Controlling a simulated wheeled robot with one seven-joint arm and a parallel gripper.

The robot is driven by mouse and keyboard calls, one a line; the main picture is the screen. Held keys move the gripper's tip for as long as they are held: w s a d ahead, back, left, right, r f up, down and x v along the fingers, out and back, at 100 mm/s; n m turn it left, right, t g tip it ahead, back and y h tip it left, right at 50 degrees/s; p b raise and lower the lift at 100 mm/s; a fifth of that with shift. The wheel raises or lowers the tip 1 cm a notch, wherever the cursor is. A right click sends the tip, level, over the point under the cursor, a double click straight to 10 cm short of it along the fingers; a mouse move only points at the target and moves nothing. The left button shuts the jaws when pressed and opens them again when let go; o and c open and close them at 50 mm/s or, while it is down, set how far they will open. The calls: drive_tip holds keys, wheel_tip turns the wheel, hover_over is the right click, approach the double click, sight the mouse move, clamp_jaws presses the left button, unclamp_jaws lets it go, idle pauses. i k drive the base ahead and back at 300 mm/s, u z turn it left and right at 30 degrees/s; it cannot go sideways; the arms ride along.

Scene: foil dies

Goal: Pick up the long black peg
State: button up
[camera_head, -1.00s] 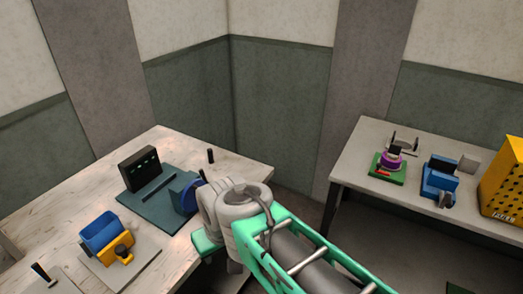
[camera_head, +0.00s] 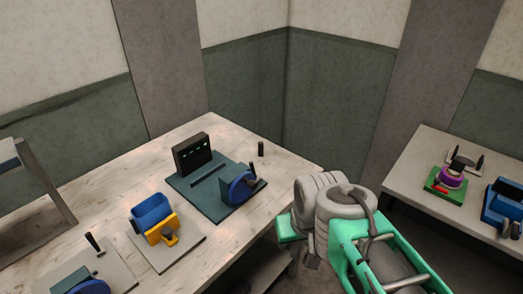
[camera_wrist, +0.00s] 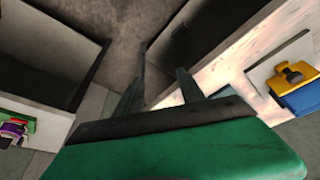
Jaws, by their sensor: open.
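A small black upright peg (camera_head: 261,148) stands on the far part of the pale wooden table (camera_head: 240,245) in the head view, just behind a teal-based device. A second black peg-like handle (camera_head: 94,243) sticks up, tilted, from a plate at the lower left; I cannot tell from size alone which is the long peg. My gripper is beside the table's right edge in the head view, partly hidden by my wrist. In the wrist view my gripper (camera_wrist: 160,88) has its two dark fingers apart with nothing between them. No peg shows clearly in the wrist view.
The teal device (camera_head: 203,193) carries a black display block and a blue wheel. A blue and yellow device (camera_head: 153,212) sits nearer and also shows in the wrist view (camera_wrist: 290,75). A second table (camera_head: 415,160) at right holds a green and purple device (camera_head: 448,178). A gap separates the tables.

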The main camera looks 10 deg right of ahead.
sight(260, 145)
drive_tip(key=k, duration=0.5)
drive_tip(key=z, duration=1.2)
drive_tip(key=i, duration=0.9)
drive_tip(key=u, duration=2.7)
